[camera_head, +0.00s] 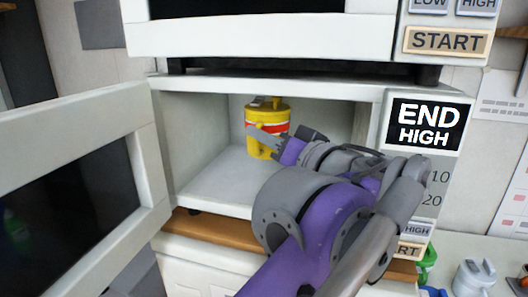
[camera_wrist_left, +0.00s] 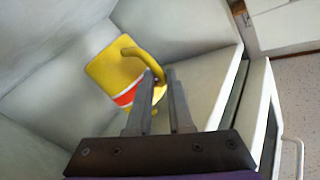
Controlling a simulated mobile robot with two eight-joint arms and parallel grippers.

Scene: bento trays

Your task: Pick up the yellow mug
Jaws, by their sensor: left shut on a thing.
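The yellow mug (camera_head: 267,113) has a red and white band and stands upright inside the open lower microwave (camera_head: 200,130). The mug also shows in the left wrist view (camera_wrist_left: 108,68), with its curved handle toward my gripper. My left gripper (camera_head: 272,138) reaches into the microwave from the front. In the left wrist view, its two fingers (camera_wrist_left: 162,78) are shut on the mug's handle. The lower front of the mug is partly hidden by the gripper in the head view. Whether the mug touches the microwave floor is hard to tell. My right gripper is not in view.
The microwave door (camera_head: 150,150) stands open at the left. The cavity walls are close around the mug. A second microwave (camera_head: 260,40) sits above. Green (camera_head: 428,262) and grey (camera_head: 475,275) items stand on the counter at the lower right.

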